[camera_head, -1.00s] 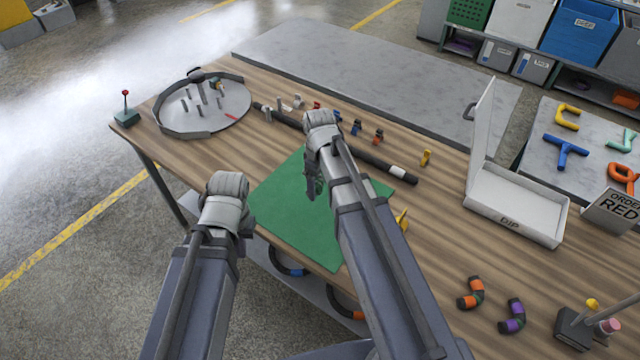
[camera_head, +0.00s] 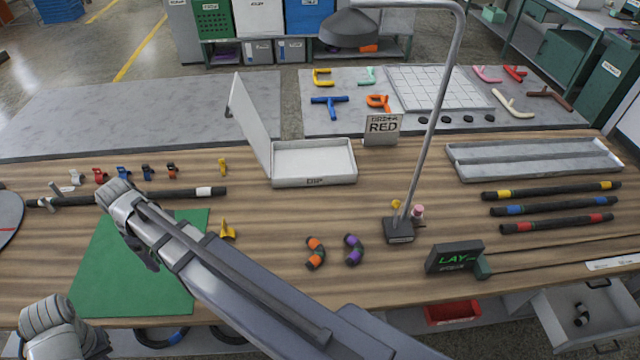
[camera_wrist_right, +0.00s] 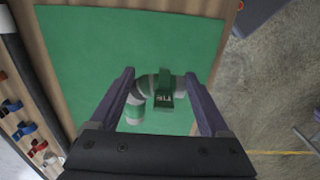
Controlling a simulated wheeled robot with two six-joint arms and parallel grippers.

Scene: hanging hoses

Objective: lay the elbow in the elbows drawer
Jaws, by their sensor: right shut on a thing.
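My right gripper (camera_head: 147,258) is over the green mat (camera_head: 100,280). In the right wrist view it (camera_wrist_right: 162,82) is shut on a curved elbow (camera_wrist_right: 136,108) with pale and green bands, held between its two fingers. A small green lettered piece shows at the elbow's middle. In the head view the held elbow is hidden by my arm. An open grey drawer (camera_head: 553,322) juts out below the table at the lower right, with a dark elbow (camera_head: 581,314) inside; I cannot read a label on it. My left gripper (camera_head: 75,352) is at the lower left, its fingers not clear.
An orange-banded elbow (camera_head: 315,253) and a purple-banded elbow (camera_head: 353,250) lie mid-table. A lamp-like stand (camera_head: 400,232), a black LAY display (camera_head: 455,258) and several banded hoses (camera_head: 555,207) stand or lie to the right. A red bin (camera_head: 453,313) sits below the table edge.

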